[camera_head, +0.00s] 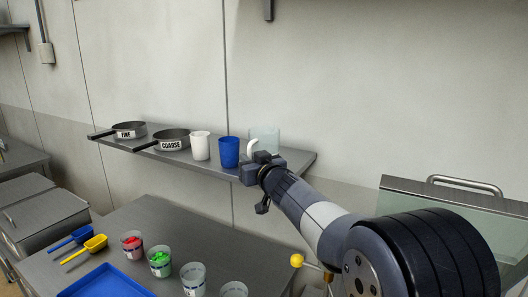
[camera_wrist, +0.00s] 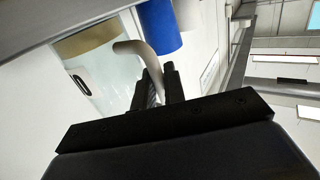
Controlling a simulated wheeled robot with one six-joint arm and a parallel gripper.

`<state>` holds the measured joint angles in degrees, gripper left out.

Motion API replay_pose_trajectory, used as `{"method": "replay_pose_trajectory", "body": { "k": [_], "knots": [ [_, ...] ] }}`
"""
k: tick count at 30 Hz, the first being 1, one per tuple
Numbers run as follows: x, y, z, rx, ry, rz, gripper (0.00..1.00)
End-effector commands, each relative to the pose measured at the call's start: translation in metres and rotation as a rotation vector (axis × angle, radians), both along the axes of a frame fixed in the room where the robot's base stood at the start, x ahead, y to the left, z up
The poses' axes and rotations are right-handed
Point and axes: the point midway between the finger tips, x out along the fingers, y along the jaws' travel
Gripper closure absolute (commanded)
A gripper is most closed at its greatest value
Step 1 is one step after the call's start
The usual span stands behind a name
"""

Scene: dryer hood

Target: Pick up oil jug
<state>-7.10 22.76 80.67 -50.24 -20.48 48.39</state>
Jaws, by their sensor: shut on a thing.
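The oil jug (camera_head: 267,135) is a pale, see-through jug with a white handle, at the right part of the wall shelf. In the wrist view the jug (camera_wrist: 108,82) shows a yellowish layer at one end and dark marks on its side. My gripper (camera_head: 258,163) is at the jug's handle, in front of the shelf. In the wrist view my gripper (camera_wrist: 159,85) is shut on the white handle, with a finger on each side of it. My gripper hides the jug's lower part in the head view, so I cannot tell whether it touches the shelf.
A blue cup (camera_head: 229,151) stands close to the jug's left, with a white cup (camera_head: 200,146) beyond it. Pans marked COARSE (camera_head: 170,140) and FINE (camera_head: 129,131) are farther left. Below, a table (camera_head: 213,237) holds several small cups, scoops and a blue tray (camera_head: 105,283). A glass-fronted hood (camera_head: 450,208) stands right.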

Motion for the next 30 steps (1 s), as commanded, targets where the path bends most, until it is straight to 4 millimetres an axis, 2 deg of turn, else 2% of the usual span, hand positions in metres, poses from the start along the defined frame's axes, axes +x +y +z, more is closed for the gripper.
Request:
{"method": "replay_pose_trajectory", "body": {
  "k": [14,17,26,30],
  "knots": [
    [0.0,0.0,0.004,0.001,-0.002,0.001,1.0],
    [0.0,0.0,0.012,0.0,-0.003,0.001,1.0],
    [0.0,0.0,0.055,-0.001,-0.005,0.0,1.0],
    [0.0,0.0,0.067,-0.003,-0.004,0.002,1.0]
  ]
}}
